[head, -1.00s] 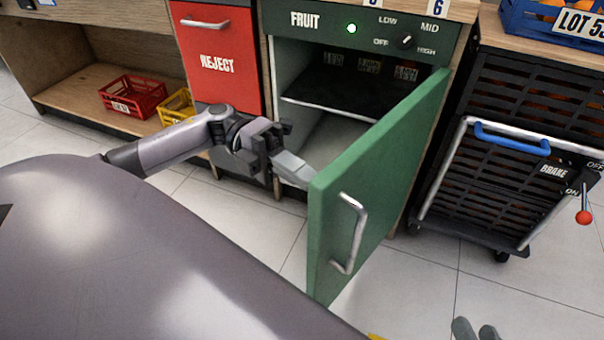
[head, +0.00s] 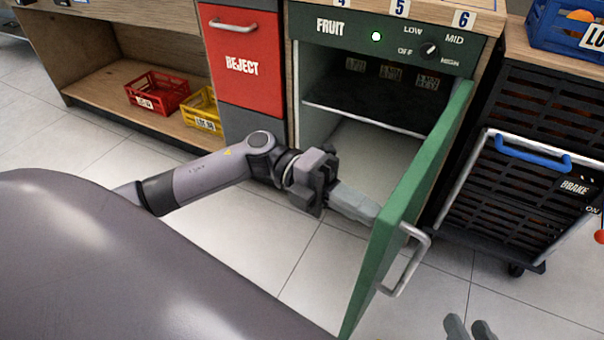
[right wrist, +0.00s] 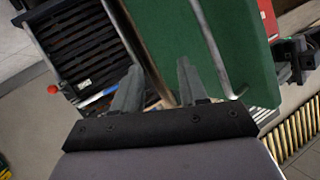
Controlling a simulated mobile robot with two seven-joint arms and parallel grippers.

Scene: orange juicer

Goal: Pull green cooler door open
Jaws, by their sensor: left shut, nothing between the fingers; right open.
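The green cooler door (head: 402,210) stands wide open, swung out from the cooler labelled FRUIT (head: 400,85). Its metal handle (head: 408,262) is on the outer face, to the right. My left gripper (head: 368,208) is shut and empty, with its fingers at the inner side of the door near its free edge; I cannot tell whether they touch. My right gripper (head: 470,328) is open and empty at the bottom of the head view, apart from the handle. In the right wrist view its fingers (right wrist: 160,88) are spread, with the green door (right wrist: 190,45) and handle (right wrist: 215,50) beyond.
A black slatted cart (head: 520,190) with a blue handle (head: 533,152) stands right of the door. A red REJECT drawer (head: 243,60) is left of the cooler. Red (head: 158,92) and yellow (head: 203,108) crates sit on a low shelf. The floor in front is clear.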

